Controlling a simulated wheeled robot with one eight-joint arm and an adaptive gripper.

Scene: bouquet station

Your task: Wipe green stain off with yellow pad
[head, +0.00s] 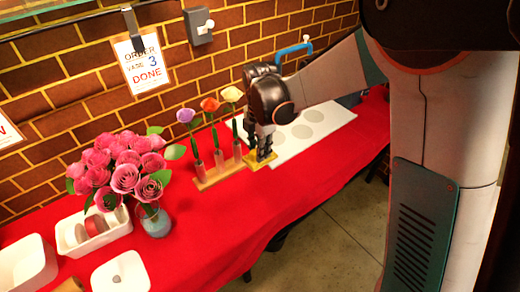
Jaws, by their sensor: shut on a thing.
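My gripper (262,146) points down over the red table and is shut on the yellow pad (262,161). The pad is at the near left edge of the white board (287,151), beside the wooden flower stand. I cannot tell whether the pad touches the surface under it. No green stain shows; my gripper and arm hide part of the board.
A wooden stand (223,174) with three single flowers is just left of my gripper. Pink roses (121,168) fill a glass vase (153,221) further left, near white trays (100,237). A blue-handled faucet-like thing (292,49) is behind. Brick wall at the back.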

